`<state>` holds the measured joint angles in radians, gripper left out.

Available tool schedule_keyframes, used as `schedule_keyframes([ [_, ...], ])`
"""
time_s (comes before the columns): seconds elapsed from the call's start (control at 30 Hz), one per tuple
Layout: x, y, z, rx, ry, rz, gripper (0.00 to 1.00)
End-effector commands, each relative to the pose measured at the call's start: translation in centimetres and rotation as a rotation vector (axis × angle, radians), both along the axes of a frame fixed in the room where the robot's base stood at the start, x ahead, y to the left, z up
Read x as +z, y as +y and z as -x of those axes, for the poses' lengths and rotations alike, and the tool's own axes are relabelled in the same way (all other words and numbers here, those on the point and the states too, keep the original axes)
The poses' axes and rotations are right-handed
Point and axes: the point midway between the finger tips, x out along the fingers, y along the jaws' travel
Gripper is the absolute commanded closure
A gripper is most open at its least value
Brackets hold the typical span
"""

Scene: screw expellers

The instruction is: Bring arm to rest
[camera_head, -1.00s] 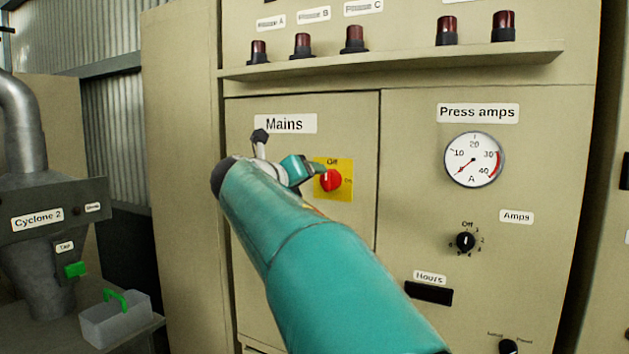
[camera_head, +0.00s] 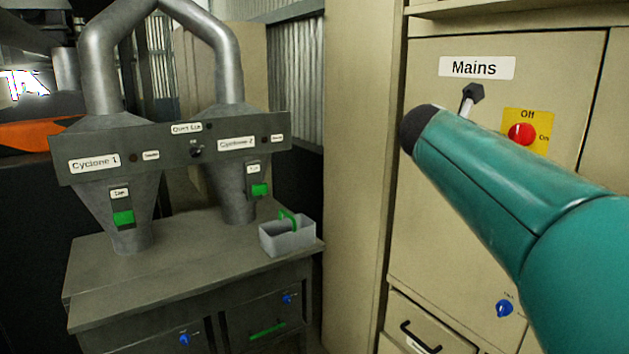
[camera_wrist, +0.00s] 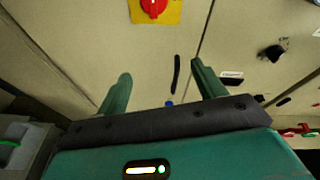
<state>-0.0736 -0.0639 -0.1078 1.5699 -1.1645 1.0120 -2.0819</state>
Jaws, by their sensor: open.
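My teal arm reaches in from the right in the head view, across the beige cabinet (camera_head: 440,220). My gripper is hidden there. In the wrist view my gripper (camera_wrist: 162,86) shows two green fingers, spread apart with nothing between them. The red Mains switch (camera_head: 522,134) sits on a yellow plate marked Off and On, to the right of the arm's dark elbow end. The switch also shows at the top edge of the wrist view (camera_wrist: 153,6), beyond the fingers and apart from them. The small switch pointer is too unclear to read.
The cabinet front stands close to the arm, with a drawer handle (camera_head: 420,337) and a blue knob (camera_head: 504,308) low down. At left, Cyclone 1 (camera_head: 108,185) and Cyclone 2 (camera_head: 232,180) stand over a grey bench (camera_head: 180,270).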

Motion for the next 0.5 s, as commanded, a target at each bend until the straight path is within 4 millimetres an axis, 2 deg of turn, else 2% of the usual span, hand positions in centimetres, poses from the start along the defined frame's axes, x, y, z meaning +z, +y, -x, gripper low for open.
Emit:
schedule_keyframes([
  [0.03, -1.6, 0.5, 1.5, -0.023, -0.075, -0.121, 0.31],
  [0.27, -9.7, 4.4, 7.9, -0.252, -0.422, -0.720, 0.31],
  [0.5, -17.9, 9.6, 15.0, -0.677, -0.729, -1.278, 0.31],
])
